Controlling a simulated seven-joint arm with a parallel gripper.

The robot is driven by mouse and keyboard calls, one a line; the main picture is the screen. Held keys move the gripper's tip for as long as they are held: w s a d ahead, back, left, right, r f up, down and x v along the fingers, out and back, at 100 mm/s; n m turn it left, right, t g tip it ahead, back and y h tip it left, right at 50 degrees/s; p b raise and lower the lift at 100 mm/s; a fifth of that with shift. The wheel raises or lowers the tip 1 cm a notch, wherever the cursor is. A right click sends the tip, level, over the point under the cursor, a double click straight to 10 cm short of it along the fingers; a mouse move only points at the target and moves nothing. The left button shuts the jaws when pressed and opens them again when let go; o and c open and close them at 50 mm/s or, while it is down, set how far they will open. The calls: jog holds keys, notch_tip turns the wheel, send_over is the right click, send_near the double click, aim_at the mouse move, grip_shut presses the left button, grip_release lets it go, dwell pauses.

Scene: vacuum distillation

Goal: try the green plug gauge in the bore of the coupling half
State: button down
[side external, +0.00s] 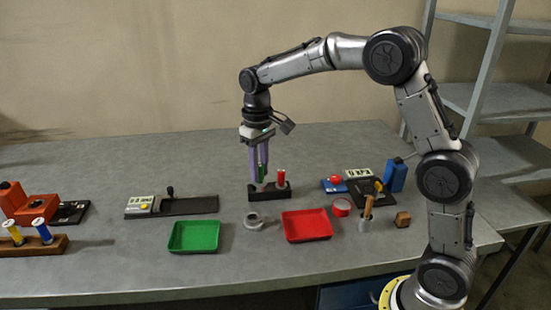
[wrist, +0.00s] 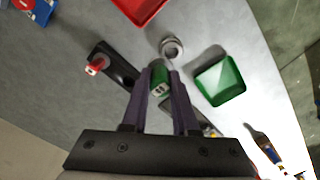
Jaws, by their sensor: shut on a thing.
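The green plug gauge (side external: 262,173) is between the fingers of my gripper (side external: 260,178), upright at the left end of a black stand. My gripper is shut on it; in the wrist view the green gauge (wrist: 159,78) also shows between the two purple fingers (wrist: 160,88). I cannot tell whether its lower end is still seated in the stand. The coupling half (side external: 254,221), a grey ring with its bore facing up, lies on the table in front of the stand. It also shows in the wrist view (wrist: 172,48), just beyond the fingertips.
The black stand (side external: 272,192) also holds a red gauge (side external: 281,179). A green tray (side external: 194,237) and a red tray (side external: 307,225) flank the coupling half. A cup with a brush (side external: 365,223) and a red tape roll (side external: 341,207) lie to the right.

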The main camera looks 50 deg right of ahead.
jog(key=shift+n, duration=0.4)
jog(key=shift+w+a+f, duration=0.1)
jog(key=shift+a+f, duration=0.3)
jog(key=shift+f, duration=0.8)
jog(key=shift+w+a+f, duration=0.1)
jog(key=shift+a+f, duration=0.35)
jog(key=shift+f, duration=0.8)
jog(key=shift+w+a+f, duration=0.1)
jog(key=shift+a+f, duration=0.3)
jog(key=shift+f, duration=0.8)
jog(key=shift+f, duration=1.1)
jog(key=shift+r, duration=2.55)
